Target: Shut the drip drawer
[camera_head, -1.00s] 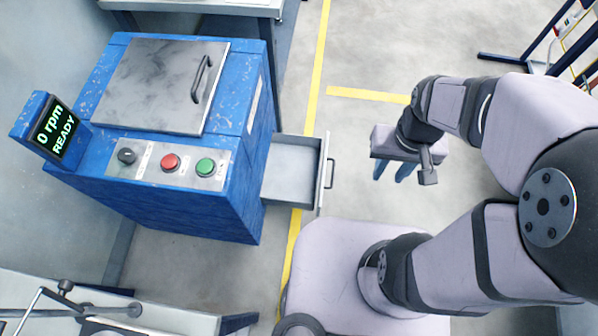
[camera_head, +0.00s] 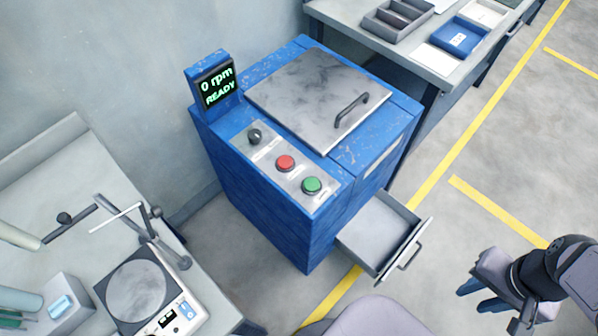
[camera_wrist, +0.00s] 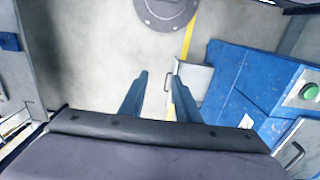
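The drip drawer (camera_head: 378,236) is a grey metal tray pulled out from the lower right side of the blue machine (camera_head: 262,190). Its front panel carries a bar handle (camera_head: 411,257). My gripper (camera_head: 474,299) is to the right of the drawer front, apart from it, with nothing held. In the wrist view my gripper (camera_wrist: 159,76) shows two separated blue fingers with bare floor between them. The drawer (camera_wrist: 192,80) shows there just right of the fingers, its handle (camera_wrist: 167,82) near the right fingertip.
The machine has a closed lid (camera_head: 310,92), a red button (camera_head: 286,162), a green button (camera_head: 312,185) and a display (camera_head: 216,86) reading "0 rpm READY". A bench (camera_head: 470,75) with trays stands behind. Another bench (camera_head: 60,190) is at lower left. Floor right of the drawer is clear.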

